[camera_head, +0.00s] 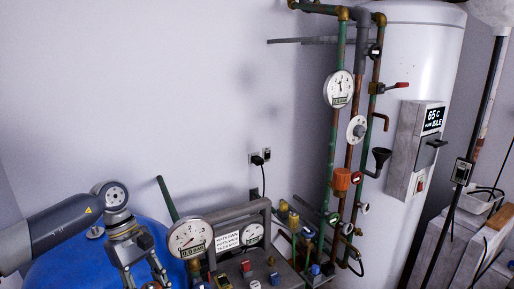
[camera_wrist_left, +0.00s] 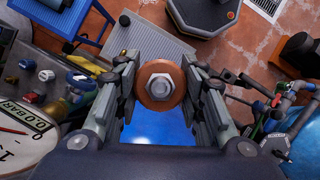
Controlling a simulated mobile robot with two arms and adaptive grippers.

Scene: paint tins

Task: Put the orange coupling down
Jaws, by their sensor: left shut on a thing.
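The orange coupling (camera_wrist_left: 160,86) is a round rust-orange disc with a grey hexagonal centre. In the left wrist view it sits between the two fingers of my left gripper (camera_wrist_left: 161,78), which is shut on it. In the head view my left gripper (camera_head: 146,272) points down at the bottom edge, in front of the blue tank, left of the large gauge. A small orange-brown part of the coupling (camera_head: 151,286) shows between its fingers there; the rest is cut off by the frame. My right gripper is not in view.
A blue tank (camera_head: 75,265) lies below my left arm. A round gauge (camera_head: 189,238) and a valve panel stand to its right. Vertical pipes and a white boiler (camera_head: 418,60) are further right. The wrist view shows a blue-framed table (camera_wrist_left: 80,22) and a grey ribbed mat (camera_wrist_left: 140,45) on the floor.

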